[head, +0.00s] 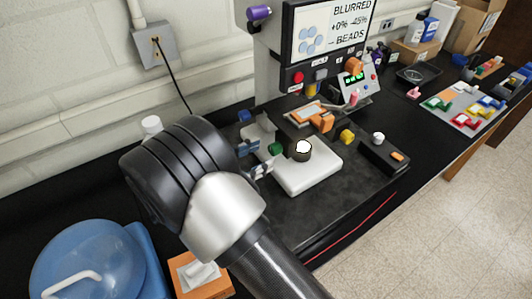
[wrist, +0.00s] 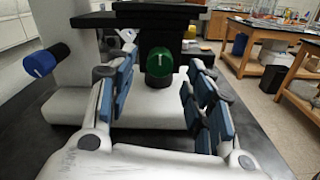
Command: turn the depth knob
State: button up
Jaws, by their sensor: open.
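A green knob (wrist: 159,64) with a pale pointer line faces me in the wrist view. The green knob also shows in the head view (head: 275,148), beside a white base. My gripper (wrist: 163,78) is open, with its blue-padded fingers on either side of the green knob and gaps between them and it. In the head view my gripper (head: 256,160) is just left of the knob. A blue knob (wrist: 40,63) with a white line sticks out at the left. I see no label naming the depth knob.
A screen panel (head: 330,40) with buttons and an orange knob (head: 354,65) stands behind. A black block (head: 384,157) and a yellow knob (head: 347,136) are to the right.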

aim_at(271, 151)
jog(key=shift+x, duration=1.5)
jog(key=shift+c, duration=0.3)
jog(key=c, duration=1)
